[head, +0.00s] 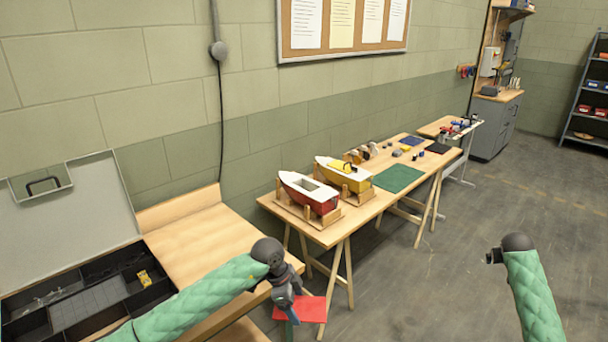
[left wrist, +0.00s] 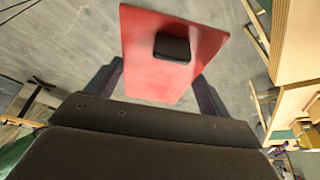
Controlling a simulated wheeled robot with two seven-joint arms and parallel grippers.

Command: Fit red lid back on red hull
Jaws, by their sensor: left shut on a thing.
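The red lid (head: 306,308) is a flat red plate. It shows large in the left wrist view (left wrist: 150,70), with a black handle block (left wrist: 172,47) on it. My left gripper (head: 289,306) is shut on the red lid and holds it in front of the bench, above the floor. The red hull (head: 318,203) has a white deck with an opening and rests in a wooden cradle on the table, farther back than the lid. My right arm is at the right of the head view, but its gripper fingers cannot be made out.
A yellow hull (head: 352,181) sits just behind the red one on the trestle table (head: 350,225). A green mat (head: 398,179) lies farther along it. A wooden bench (head: 200,240) and an open grey case (head: 65,225) are at left. Open floor (head: 430,270) lies to the right.

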